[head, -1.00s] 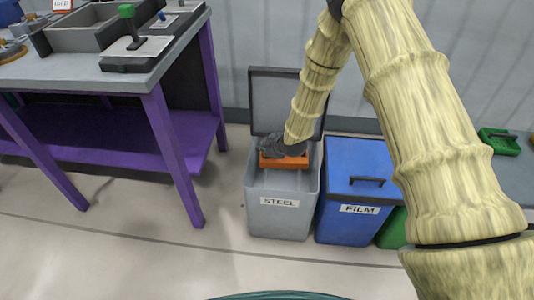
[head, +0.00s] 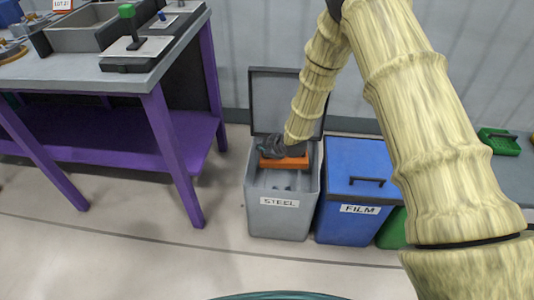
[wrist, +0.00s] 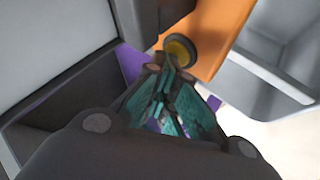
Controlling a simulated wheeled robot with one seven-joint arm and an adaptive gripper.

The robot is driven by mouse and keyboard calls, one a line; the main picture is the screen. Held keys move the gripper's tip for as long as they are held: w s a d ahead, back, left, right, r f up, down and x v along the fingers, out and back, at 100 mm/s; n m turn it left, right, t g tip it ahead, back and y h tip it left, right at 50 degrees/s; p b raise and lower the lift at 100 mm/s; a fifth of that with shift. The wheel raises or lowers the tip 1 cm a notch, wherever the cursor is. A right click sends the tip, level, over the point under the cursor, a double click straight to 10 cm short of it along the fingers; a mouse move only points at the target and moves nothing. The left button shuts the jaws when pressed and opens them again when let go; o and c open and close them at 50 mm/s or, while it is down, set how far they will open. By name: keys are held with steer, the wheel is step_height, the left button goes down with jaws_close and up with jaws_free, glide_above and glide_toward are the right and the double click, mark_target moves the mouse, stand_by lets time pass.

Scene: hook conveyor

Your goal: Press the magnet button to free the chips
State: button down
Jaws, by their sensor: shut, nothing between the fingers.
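The orange magnet block (head: 292,162) is over the open steel bin (head: 280,222). In the wrist view the block (wrist: 222,32) carries a round yellow magnet button (wrist: 180,50) with a dark ring. My gripper (head: 268,152) is shut and empty at the left part of the block. In the wrist view its teal fingertips (wrist: 172,64) are at the button's lower edge; I cannot tell whether they press it. Small dark bits, likely chips (head: 282,186), show inside the bin below the block. The block's underside is hidden.
The steel bin's grey lid (head: 275,98) stands open behind it. A blue film bin (head: 350,228) with a closed lid stands close on its right, with a green bin (head: 393,230) beyond. A purple-legged workbench (head: 172,150) stands left. The floor in front is clear.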

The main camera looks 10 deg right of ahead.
steer(key=shift+r+p, duration=0.65)
steer(key=shift+r, duration=0.2)
step_height(320, 180, up, 5)
steer(key=p, duration=0.3)
stand_by(0.4)
stand_by(0.4)
